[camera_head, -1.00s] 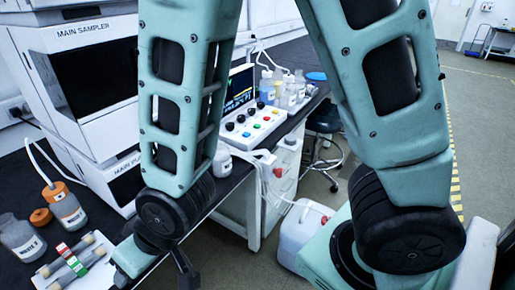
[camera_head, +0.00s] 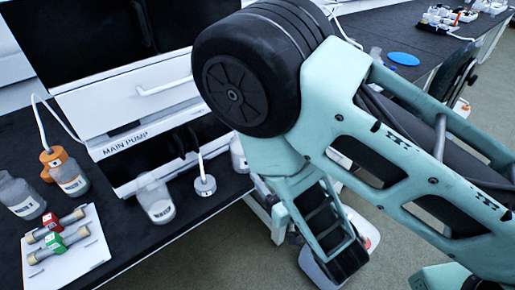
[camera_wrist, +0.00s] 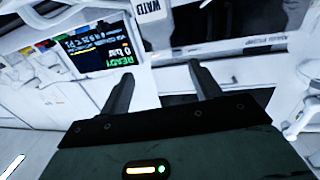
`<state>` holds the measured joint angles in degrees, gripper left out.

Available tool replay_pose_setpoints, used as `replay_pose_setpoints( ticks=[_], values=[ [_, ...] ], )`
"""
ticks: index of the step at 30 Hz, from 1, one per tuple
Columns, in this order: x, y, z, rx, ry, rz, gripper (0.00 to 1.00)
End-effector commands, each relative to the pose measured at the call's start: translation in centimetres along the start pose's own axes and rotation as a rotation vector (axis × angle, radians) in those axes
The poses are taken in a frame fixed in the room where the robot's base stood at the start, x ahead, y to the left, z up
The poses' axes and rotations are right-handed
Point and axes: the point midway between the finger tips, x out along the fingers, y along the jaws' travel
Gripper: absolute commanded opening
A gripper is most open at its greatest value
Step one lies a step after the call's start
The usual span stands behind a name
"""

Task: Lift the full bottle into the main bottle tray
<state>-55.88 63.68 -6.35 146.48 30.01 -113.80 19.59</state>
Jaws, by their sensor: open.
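Several bottles stand on the dark bench in the head view. A clear bottle with a white label (camera_head: 18,196) is at the far left. A bottle with an orange cap and a tube (camera_head: 71,182) is beside it. A clear uncapped-looking bottle (camera_head: 155,200) stands before the main pump, with a grey cap on a tube (camera_head: 204,187) to its right. I cannot tell which bottle is full. I cannot identify the main bottle tray. My gripper (camera_wrist: 161,84) is open and empty in the wrist view, facing white equipment with a screen.
The main pump (camera_head: 120,145) stands behind the bottles. A loose orange cap (camera_head: 46,174) and a white card (camera_head: 70,262) with red- and green-tagged tubes lie at left. A screen reading READY (camera_wrist: 100,45) shows in the wrist view. My arm covers the bench's right part.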

Motion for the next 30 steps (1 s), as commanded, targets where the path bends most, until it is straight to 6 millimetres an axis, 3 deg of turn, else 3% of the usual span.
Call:
replay_pose_setpoints(
  ticks=[6,18,26,30],
  values=[
    [2.4,0.2,0.0,0.004,0.010,0.004,0.63],
    [10.3,0.1,-0.3,0.000,0.003,0.001,0.63],
    [12.2,0.1,-0.3,-0.001,0.003,0.001,0.63],
    [14.1,0.0,-0.8,0.000,0.004,-0.001,0.63]
  ],
)
